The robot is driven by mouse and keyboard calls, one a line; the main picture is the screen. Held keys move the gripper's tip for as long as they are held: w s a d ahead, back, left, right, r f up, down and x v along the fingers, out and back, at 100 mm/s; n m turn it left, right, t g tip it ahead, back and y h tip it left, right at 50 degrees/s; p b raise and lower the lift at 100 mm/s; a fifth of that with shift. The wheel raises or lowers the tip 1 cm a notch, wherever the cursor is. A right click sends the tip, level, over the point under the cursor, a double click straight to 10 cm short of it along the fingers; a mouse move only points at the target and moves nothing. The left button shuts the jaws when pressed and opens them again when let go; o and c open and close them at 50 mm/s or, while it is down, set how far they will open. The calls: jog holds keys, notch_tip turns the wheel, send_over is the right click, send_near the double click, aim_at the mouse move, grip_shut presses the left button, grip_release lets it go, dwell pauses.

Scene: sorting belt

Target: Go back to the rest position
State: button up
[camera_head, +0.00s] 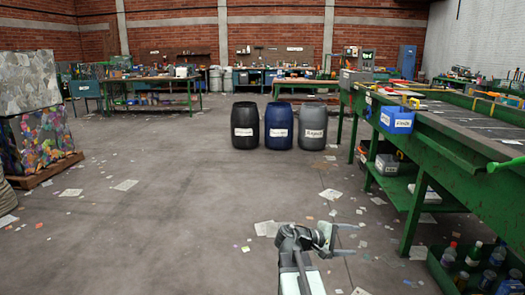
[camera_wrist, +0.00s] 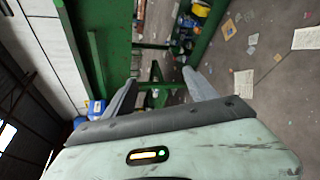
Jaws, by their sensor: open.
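My gripper (camera_head: 343,238) shows at the bottom middle of the head view, at the end of my grey arm. Its two fingers point to the right and stand apart. In the wrist view my gripper (camera_wrist: 160,88) has its two fingers spread, with nothing between them. The green sorting bench (camera_head: 425,150) stands to the right of my gripper, apart from it. Its green frame (camera_wrist: 110,45) also shows in the wrist view, beyond the fingers and turned on its side.
Black (camera_head: 246,127), blue (camera_head: 279,128) and grey (camera_head: 312,128) barrels stand at the back. Pressed bales (camera_head: 38,140) are at the left. A green crate (camera_head: 455,275) of bottles is at the lower right. The floor (camera_head: 170,220) in the middle is open, with scattered paper.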

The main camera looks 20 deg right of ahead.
jog(key=w+a+f+t+y, duration=0.15)
jog(key=a+f, duration=0.25)
jog(key=a, duration=0.4)
jog(key=w+a+f+t+y, duration=0.1)
jog(key=w+a+f+y, duration=0.25)
jog(key=a, duration=0.55)
jog(key=w+a+f+t+y, duration=0.15)
jog(key=a+f, duration=0.25)
jog(key=a, duration=0.4)
jog(key=s+a+f+m+g+y+p, duration=0.15)
jog(key=a+y, duration=0.25)
jog(key=a, duration=0.5)
jog(key=s+a+f+m+y, duration=0.15)
jog(key=a+y, duration=0.25)
jog(key=a, duration=0.5)
notch_tip(320, 180, up, 36)
jog(key=n+p, duration=0.1)
jog(key=p, duration=3.6)
jog(key=shift+d, duration=0.2)
jog(key=shift+w, duration=0.1)
